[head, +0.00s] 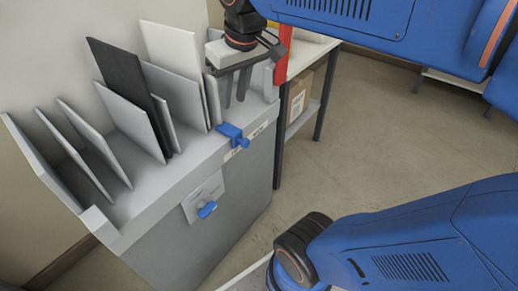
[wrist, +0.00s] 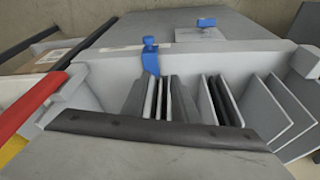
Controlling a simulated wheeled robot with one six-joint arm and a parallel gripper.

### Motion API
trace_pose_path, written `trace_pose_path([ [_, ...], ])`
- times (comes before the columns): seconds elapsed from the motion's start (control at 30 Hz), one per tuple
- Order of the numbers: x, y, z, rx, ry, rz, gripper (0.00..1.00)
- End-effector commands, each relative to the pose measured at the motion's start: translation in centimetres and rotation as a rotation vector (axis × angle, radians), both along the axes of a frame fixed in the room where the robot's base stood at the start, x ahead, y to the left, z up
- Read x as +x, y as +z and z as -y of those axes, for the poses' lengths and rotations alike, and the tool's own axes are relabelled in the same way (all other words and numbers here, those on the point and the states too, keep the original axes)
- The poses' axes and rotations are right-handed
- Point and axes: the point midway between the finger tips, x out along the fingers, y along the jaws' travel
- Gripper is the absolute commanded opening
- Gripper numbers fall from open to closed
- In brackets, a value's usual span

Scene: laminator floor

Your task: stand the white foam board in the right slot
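The white foam board (head: 172,48) stands in the grey slotted rack (head: 165,172) in the head view, tilted with its top to the left. A grey divider hides its lower part. My gripper (head: 235,90) is just right of the board, over the rack's right part. Its two grey fingers point down with a gap between them, and I see nothing held there. In the wrist view, the gripper's grey body with its dark edge covers the bottom. Thin upright sheets stand beyond it, but I cannot tell for certain which is the white board.
A black board (head: 120,78) leans among grey dividers left of the white board. A blue clip (head: 233,134) sits on the rack's front edge; it also shows in the wrist view (wrist: 150,57). A side table with a cardboard box (head: 298,97) stands to the right. Open floor lies beyond.

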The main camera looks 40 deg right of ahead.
Motion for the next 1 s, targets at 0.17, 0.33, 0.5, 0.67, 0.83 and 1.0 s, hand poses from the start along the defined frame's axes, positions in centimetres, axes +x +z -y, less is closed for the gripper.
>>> trace_pose_path([
  [0.17, -4.9, -6.3, 0.6, 0.010, -0.042, 0.056, 0.26],
  [0.33, -7.7, -10.8, 0.9, 0.016, -0.067, 0.093, 0.26],
  [0.5, -8.8, -12.6, 1.0, 0.019, -0.079, 0.109, 0.26],
  [0.67, -8.9, -12.7, 1.1, 0.019, -0.080, 0.110, 0.26],
  [0.83, -8.8, -12.7, 1.0, 0.019, -0.080, 0.109, 0.26],
  [1.0, -8.8, -12.7, 1.0, 0.019, -0.079, 0.109, 0.26],
])
